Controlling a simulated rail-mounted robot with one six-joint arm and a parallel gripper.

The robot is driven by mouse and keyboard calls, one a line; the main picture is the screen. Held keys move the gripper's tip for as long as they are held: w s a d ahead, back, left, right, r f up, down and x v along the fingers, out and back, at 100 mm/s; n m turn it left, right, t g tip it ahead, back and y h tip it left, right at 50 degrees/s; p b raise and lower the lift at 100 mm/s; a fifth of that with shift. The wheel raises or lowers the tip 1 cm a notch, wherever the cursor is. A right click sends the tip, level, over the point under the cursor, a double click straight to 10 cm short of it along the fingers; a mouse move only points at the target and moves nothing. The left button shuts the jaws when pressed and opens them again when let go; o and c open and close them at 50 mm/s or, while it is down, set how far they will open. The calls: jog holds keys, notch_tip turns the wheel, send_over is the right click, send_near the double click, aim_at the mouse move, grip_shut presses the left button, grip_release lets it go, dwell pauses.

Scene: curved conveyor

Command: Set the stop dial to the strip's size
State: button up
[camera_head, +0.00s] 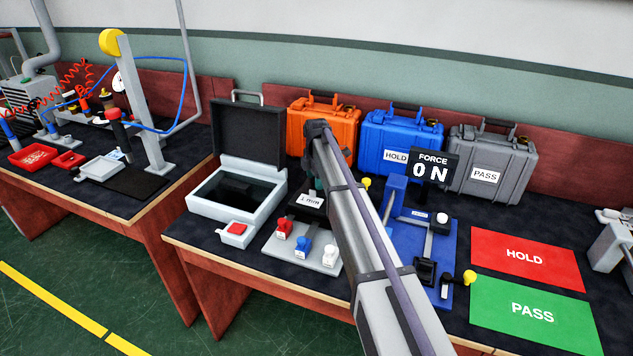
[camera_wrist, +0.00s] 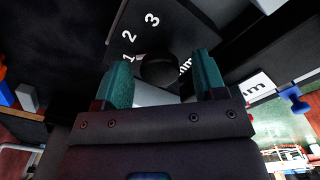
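The stop dial shows in the wrist view as a dark round knob (camera_wrist: 158,68) on a dark plate marked 1, 2 and 3. In the wrist view, my gripper (camera_wrist: 162,78) is open, its two teal fingers on either side of the knob with visible gaps. I cannot tell how deep the fingers reach. A white label ending in "mm" (camera_wrist: 255,88) lies to the right; it appears to read "1 mm" (camera_head: 309,200) in the head view. There my gripper (camera_head: 318,186) is mostly hidden behind my arm. I cannot make out the strip for certain.
Red, blue and white knobbed pieces (camera_head: 302,248) stand on a grey plate in front. An open grey case (camera_head: 205,207) is left. A blue fixture (camera_head: 405,240) with a "FORCE 0 N" display (camera_head: 431,165) is right, beside red HOLD (camera_head: 525,256) and green PASS (camera_head: 534,313) mats.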

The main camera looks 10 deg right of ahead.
jog(key=c, duration=0.9)
jog(key=shift+o, duration=0.2)
jog(key=shift+m, duration=0.4)
jog(key=m, duration=0.3)
jog(key=shift+m, duration=0.4)
jog(key=m, duration=0.4)
jog(key=shift+m, duration=0.3)
jog(key=m, duration=0.8)
jog(key=shift+m, duration=0.3)
